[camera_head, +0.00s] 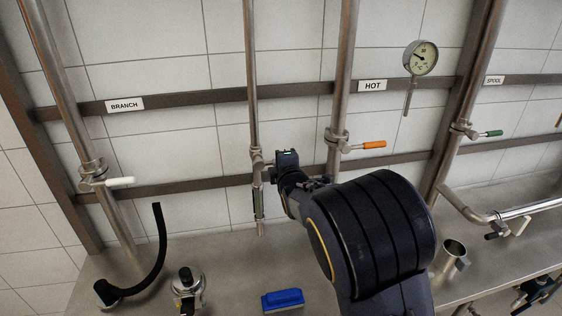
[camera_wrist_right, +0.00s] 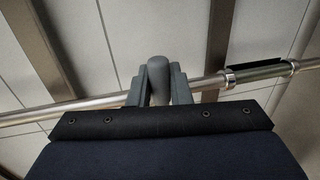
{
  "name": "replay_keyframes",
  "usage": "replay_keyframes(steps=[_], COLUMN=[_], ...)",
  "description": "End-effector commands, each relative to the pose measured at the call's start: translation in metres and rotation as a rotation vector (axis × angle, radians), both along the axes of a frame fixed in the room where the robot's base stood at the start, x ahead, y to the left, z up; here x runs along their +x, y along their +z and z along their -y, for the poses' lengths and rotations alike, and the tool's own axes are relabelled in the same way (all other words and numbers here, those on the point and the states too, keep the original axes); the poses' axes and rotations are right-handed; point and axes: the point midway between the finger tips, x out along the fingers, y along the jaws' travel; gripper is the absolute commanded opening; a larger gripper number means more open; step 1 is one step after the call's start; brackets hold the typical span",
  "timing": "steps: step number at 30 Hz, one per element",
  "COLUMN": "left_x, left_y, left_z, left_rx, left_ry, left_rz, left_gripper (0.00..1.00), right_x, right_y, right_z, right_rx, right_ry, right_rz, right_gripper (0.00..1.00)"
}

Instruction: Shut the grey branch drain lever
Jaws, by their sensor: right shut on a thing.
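The thin vertical drain pipe (camera_head: 252,80) comes down the wall between the BRANCH and HOT labels. Its small valve (camera_head: 257,158) sits just left of my right gripper (camera_head: 276,163). In the right wrist view the grey lever grip (camera_wrist_right: 157,70) is a rounded bar between the two fingers of my right gripper (camera_wrist_right: 160,90), which are shut on it. The pipe (camera_wrist_right: 60,116) runs behind the fingers there. In the head view the gripper hides most of the lever, and I cannot tell its exact angle. My left gripper is not in view.
A white-handled valve (camera_head: 118,182) is at left, an orange-handled valve (camera_head: 370,145) and green-handled valve (camera_head: 490,134) at right. A black hose (camera_head: 158,245), clamp fitting (camera_head: 187,283), blue brush (camera_head: 283,299) and metal jug (camera_head: 453,254) are on the steel bench (camera_head: 225,255).

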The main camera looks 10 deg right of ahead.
Motion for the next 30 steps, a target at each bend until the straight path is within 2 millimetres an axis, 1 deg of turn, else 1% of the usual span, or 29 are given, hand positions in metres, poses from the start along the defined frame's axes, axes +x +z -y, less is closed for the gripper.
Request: replay_keyframes(steps=[11, 12, 15, 25, 28, 30], left_x=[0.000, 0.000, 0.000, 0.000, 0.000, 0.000], left_y=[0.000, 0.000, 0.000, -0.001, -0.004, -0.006], left_z=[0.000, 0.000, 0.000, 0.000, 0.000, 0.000], left_rx=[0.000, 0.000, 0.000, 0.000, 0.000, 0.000], left_ry=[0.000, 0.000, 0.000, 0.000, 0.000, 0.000], left_rz=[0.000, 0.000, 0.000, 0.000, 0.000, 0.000], left_gripper=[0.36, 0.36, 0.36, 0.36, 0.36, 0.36], right_x=[0.000, 0.000, 0.000, -0.003, -0.013, -0.025], right_y=[0.001, 0.001, 0.001, 0.001, 0.003, 0.005], right_z=[0.000, 0.000, 0.000, 0.000, -0.001, -0.001], right_rx=[-0.007, -0.007, -0.006, -0.005, -0.005, -0.002], right_ry=[0.001, 0.001, 0.001, 0.001, 0.003, 0.004], right_rz=[0.002, 0.003, 0.002, 0.002, 0.003, 0.003], right_gripper=[0.00, 0.23, 0.36, 0.37, 0.37, 0.37])
